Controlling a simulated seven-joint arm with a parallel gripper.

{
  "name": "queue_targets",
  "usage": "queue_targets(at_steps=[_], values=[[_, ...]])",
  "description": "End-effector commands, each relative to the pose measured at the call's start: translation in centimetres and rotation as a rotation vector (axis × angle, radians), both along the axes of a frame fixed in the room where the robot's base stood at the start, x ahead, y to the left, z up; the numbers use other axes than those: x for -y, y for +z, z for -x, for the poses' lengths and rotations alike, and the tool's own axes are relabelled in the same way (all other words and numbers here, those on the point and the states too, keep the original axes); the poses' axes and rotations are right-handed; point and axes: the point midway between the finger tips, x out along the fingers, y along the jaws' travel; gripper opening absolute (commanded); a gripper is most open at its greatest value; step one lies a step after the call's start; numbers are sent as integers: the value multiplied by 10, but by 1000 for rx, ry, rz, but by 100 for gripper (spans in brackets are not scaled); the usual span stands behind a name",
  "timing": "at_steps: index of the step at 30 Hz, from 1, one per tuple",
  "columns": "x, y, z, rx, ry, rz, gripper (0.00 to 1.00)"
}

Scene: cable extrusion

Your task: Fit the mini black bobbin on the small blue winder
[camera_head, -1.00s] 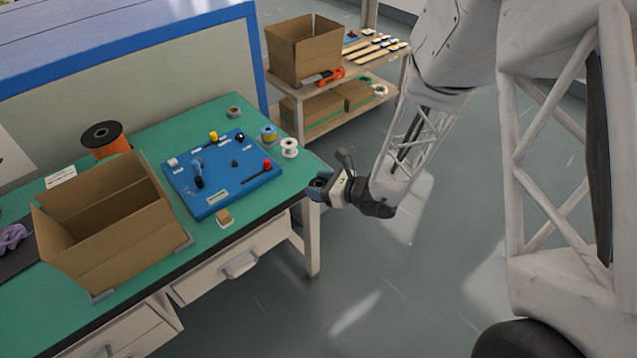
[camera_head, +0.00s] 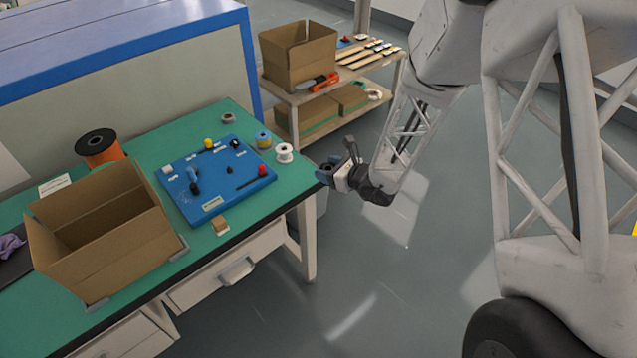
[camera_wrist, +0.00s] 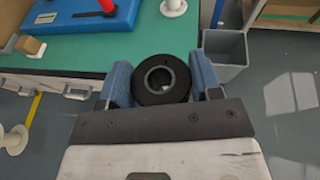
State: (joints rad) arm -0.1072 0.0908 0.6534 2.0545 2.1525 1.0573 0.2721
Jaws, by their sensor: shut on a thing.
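My gripper (camera_wrist: 161,85) is shut on the mini black bobbin (camera_wrist: 150,92), a black ring with a hollow grey core, held between two blue fingers in the wrist view. In the head view my gripper (camera_head: 326,173) is just off the right edge of the green table, and the bobbin there is small and hard to make out. The blue winder board (camera_head: 216,207) lies flat on the table to the left of my gripper. It carries a black post with a crank, a yellow knob, a red-handled lever and small labels. A corner of the board (camera_wrist: 70,22) shows in the wrist view.
An open cardboard box (camera_head: 100,262) stands left of the board. An orange and black spool (camera_head: 98,148) is behind it. A white spool (camera_head: 284,153) and a yellow-blue spool (camera_head: 264,140) stand right of the board. A grey bin (camera_wrist: 226,55) is on the floor beside the table.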

Motion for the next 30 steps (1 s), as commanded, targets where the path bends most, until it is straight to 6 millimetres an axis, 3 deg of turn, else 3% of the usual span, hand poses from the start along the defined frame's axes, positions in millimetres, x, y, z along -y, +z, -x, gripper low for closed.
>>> queue_targets(at_steps=[9,18,26,30], values=[[56,-3,-98,11,-234,7,35],[104,-5,-168,7,-408,2,35],[122,-2,-211,1,-481,-12,35],[108,4,-229,-2,-465,-21,35]])
